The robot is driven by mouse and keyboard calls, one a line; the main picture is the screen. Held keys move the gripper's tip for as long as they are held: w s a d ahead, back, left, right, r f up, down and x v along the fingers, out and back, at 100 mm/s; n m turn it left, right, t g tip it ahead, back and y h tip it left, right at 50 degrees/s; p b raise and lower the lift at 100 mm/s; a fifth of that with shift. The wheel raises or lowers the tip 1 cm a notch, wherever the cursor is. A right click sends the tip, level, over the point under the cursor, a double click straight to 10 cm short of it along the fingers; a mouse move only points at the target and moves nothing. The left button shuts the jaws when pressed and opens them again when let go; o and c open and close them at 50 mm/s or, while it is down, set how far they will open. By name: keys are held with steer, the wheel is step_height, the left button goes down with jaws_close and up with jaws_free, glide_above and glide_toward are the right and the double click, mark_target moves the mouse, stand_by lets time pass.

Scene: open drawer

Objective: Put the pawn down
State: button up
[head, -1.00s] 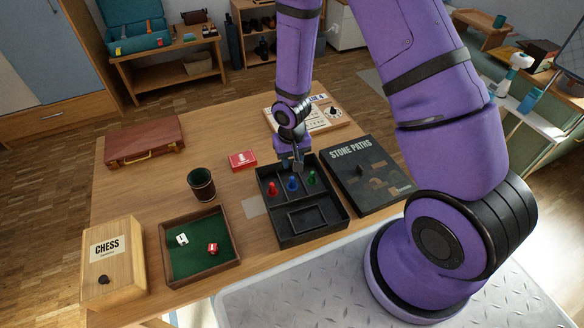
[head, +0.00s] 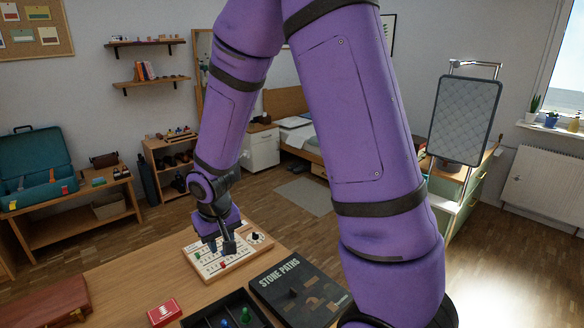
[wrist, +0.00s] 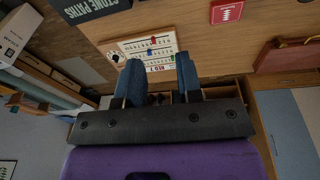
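My gripper (head: 228,248) hangs over the pale game board (head: 206,268) at the far part of the table. In the wrist view its two blue fingers (wrist: 160,72) stand apart, with the board (wrist: 133,46) showing beyond and between them. I see no pawn between the fingers. In the head view a blue pawn (head: 225,322) and a green pawn (head: 245,314) stand in the black tray (head: 207,311), which is cut off by the bottom edge. A small red piece (wrist: 152,40) shows on the board; I cannot tell what it is.
The Stone Paths box (head: 310,300) lies right of the tray. A red card box (head: 163,313) lies to the left. A brown case (head: 52,305) sits at the table's left. Bare wood lies between the case and the board.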

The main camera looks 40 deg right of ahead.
steer(key=s+d+r+t, duration=0.1)
steer(key=s+r, duration=1)
steer(key=r, duration=0.1)
steer(key=s+d+r+t, duration=0.2)
steer(key=s+r, duration=0.8)
steer(key=r, duration=0.3)
steer(key=shift+s+d+r+n+t+y, duration=0.25)
steer(key=shift+s+d+n+t+y, duration=0.05)
steer(key=shift+s+n, duration=0.1)
